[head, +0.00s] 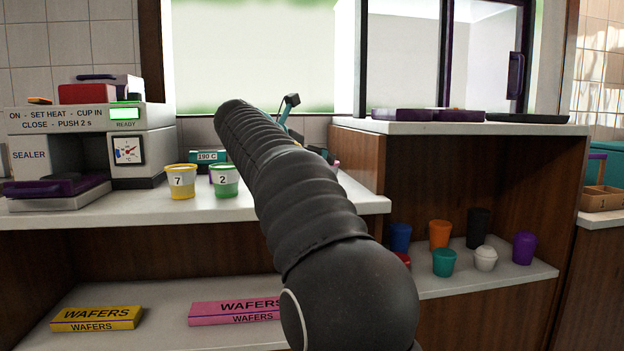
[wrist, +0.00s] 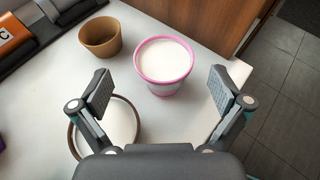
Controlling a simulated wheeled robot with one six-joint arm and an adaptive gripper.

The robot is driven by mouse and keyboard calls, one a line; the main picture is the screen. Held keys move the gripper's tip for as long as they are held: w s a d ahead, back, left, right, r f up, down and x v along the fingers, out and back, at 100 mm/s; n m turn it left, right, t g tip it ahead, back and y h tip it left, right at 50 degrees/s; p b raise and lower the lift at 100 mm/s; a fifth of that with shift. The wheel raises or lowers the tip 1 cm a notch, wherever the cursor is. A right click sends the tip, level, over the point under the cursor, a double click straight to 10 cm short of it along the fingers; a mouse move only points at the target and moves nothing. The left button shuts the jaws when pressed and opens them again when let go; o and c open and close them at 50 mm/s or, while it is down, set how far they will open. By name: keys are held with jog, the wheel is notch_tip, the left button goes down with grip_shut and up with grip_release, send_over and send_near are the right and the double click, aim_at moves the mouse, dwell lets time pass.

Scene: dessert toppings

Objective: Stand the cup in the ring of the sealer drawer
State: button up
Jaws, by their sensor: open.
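In the wrist view a white cup with a pink rim and pink base (wrist: 163,66), filled with something white, stands upright on the counter. My gripper (wrist: 161,88) is open, its fingers to either side of this cup's near side, with nothing held. In the head view my arm hides most of that area. The sealer (head: 60,145) stands at the left of the counter with a green READY display (head: 125,115) and a dial. Its drawer (head: 60,200), with a purple part on top, sticks out in front. I cannot make out the ring.
A yellow cup marked 7 (head: 181,183) and a green cup marked 2 (head: 225,182) stand right of the sealer. A brown cup (wrist: 100,38) stands left of the pink-rimmed cup. A cabinet (head: 455,128) rises at right.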

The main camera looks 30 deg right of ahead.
jog(key=b+x, duration=0.1)
jog(key=x, duration=0.4)
jog(key=shift+f, duration=0.1)
jog(key=c, duration=1.4)
